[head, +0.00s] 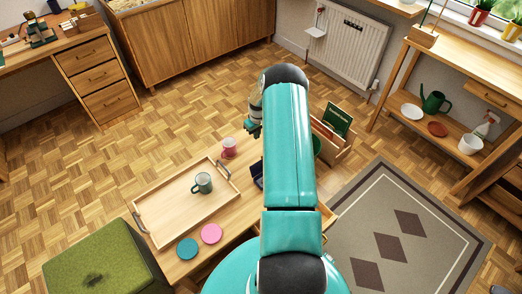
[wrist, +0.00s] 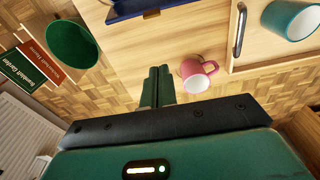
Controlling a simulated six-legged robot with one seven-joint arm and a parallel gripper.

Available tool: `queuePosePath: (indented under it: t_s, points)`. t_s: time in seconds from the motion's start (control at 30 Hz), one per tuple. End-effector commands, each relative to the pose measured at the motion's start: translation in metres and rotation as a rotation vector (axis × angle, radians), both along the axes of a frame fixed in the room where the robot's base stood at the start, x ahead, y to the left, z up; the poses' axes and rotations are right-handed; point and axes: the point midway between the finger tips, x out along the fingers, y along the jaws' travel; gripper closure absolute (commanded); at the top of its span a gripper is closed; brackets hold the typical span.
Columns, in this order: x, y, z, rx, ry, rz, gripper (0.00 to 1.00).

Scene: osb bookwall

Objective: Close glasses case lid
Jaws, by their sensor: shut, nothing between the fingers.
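A navy blue case (wrist: 140,12), which I take to be the glasses case, lies on the wooden table and is cut off by the top edge of the wrist view. A small brown piece shows at its near edge. In the head view only a dark sliver of the case (head: 257,182) shows beside my arm, which hides the rest. I cannot tell the lid's angle. My gripper (wrist: 158,88) has its two green fingers together with nothing between them, apart from the case. In the head view my gripper (head: 253,128) is beyond the table's far end, partly hidden by my arm.
A pink mug (wrist: 195,75) stands close to my fingers. A wooden tray (head: 150,205) holds a teal mug (head: 202,183). Pink (head: 211,233) and teal (head: 187,249) coasters lie near the front.

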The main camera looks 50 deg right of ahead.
Motion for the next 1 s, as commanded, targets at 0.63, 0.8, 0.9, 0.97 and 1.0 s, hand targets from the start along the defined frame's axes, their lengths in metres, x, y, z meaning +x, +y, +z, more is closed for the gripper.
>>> queuePosePath:
  t_s: [0.63,0.8,0.9,0.97,1.0]
  points:
    - [0.006,-0.001,-0.089,0.002,0.001,-0.001,1.00]
    - [0.002,-0.002,-0.100,0.000,0.001,-0.001,1.00]
    - [-0.008,0.000,-0.097,0.000,0.001,-0.002,1.00]
    - [-0.013,0.001,-0.095,0.001,0.002,-0.002,1.00]
    - [-0.017,0.002,-0.095,0.001,0.002,-0.002,1.00]
